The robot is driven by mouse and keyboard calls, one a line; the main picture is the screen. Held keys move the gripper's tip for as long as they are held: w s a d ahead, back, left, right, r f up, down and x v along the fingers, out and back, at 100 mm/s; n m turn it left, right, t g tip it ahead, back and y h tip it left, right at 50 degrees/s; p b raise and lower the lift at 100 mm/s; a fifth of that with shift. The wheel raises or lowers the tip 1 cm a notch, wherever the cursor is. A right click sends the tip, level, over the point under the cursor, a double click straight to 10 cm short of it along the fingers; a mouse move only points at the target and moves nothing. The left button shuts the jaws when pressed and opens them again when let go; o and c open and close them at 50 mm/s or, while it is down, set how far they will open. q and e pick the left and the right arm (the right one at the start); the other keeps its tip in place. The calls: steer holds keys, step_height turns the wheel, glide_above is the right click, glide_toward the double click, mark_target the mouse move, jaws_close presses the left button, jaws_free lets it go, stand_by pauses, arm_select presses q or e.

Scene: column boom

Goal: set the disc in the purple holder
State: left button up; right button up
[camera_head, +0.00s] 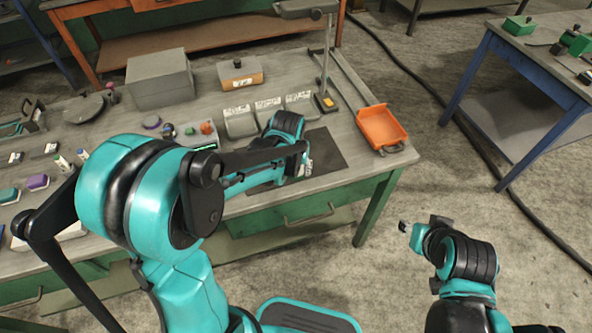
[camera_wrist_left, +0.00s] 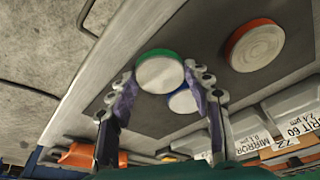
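A green-rimmed disc (camera_wrist_left: 160,73) with a pale face sits between the fingertips of my left gripper (camera_wrist_left: 161,76) in the left wrist view. The fingers meet its rim on both sides and look shut on it. A blue-purple-rimmed round piece (camera_wrist_left: 183,101), likely the purple holder, lies behind it on the dark mat (camera_wrist_left: 215,70), partly hidden by the green disc and a finger. An orange-rimmed round piece (camera_wrist_left: 255,46) lies farther right on the mat. In the head view, my left arm hides these pieces. My right gripper (camera_head: 404,227) hangs over the floor; its fingers are too small to read.
Labelled grey bins (camera_head: 270,112) line the mat's back edge. An orange tray (camera_head: 381,126) stands at the bench's right end, beside a stand post (camera_head: 326,65). A grey box (camera_head: 160,80) and small loose items fill the left side. The mat's right part (camera_head: 325,150) is clear.

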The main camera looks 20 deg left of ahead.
mark_target(295, 171)
arm_select(q)
steer(key=shift+c, duration=0.9)
steer(key=shift+r, duration=0.15)
steer(key=shift+r, duration=0.25)
step_height(295, 171, up, 4)
steer(key=shift+f+p, duration=0.1)
steer(key=shift+p, duration=1.15)
steer(key=s+d+r+p, duration=0.2)
steer(key=d+r, duration=0.4)
steer(key=d, duration=0.5)
steer(key=shift+s+d+r+p, duration=0.15)
steer(key=shift+d+p, duration=0.1)
steer(key=shift+p, duration=0.45)
